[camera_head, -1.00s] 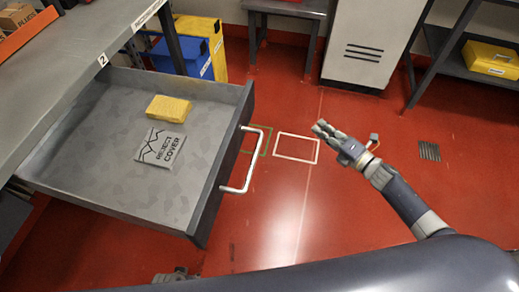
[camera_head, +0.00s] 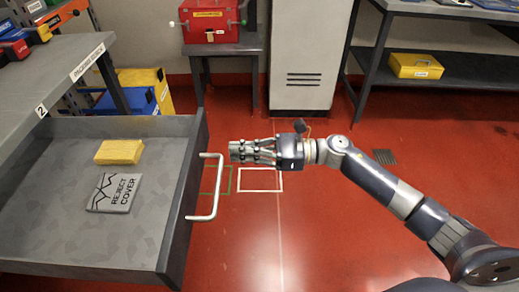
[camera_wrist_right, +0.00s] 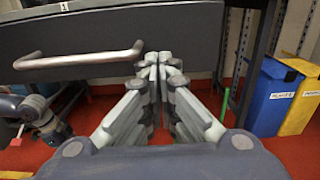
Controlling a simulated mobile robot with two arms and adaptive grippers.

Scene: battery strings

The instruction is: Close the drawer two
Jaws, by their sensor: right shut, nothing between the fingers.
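Drawer two (camera_head: 62,232) is pulled open at the left in the head view, below the worktop marked 2 (camera_head: 41,111). A yellow block (camera_head: 119,151) and a grey "REJECT COVER" plate (camera_head: 114,192) lie in it. Its pale bar handle (camera_head: 207,187) is on the front panel; the handle (camera_wrist_right: 80,58) also shows in the right wrist view. My right gripper (camera_head: 234,151) is shut and empty, pointing left at the drawer front, just right of the handle's far end. In the right wrist view its fingertips (camera_wrist_right: 158,62) are beside the handle; contact is unclear.
Blue (camera_head: 122,102) and yellow (camera_head: 158,88) bins stand behind the drawer. A red box (camera_head: 209,20) sits on a stand at the back. A grey cabinet (camera_head: 304,60) and a shelf with a yellow case (camera_head: 415,66) stand behind my right arm. Red floor around it is clear.

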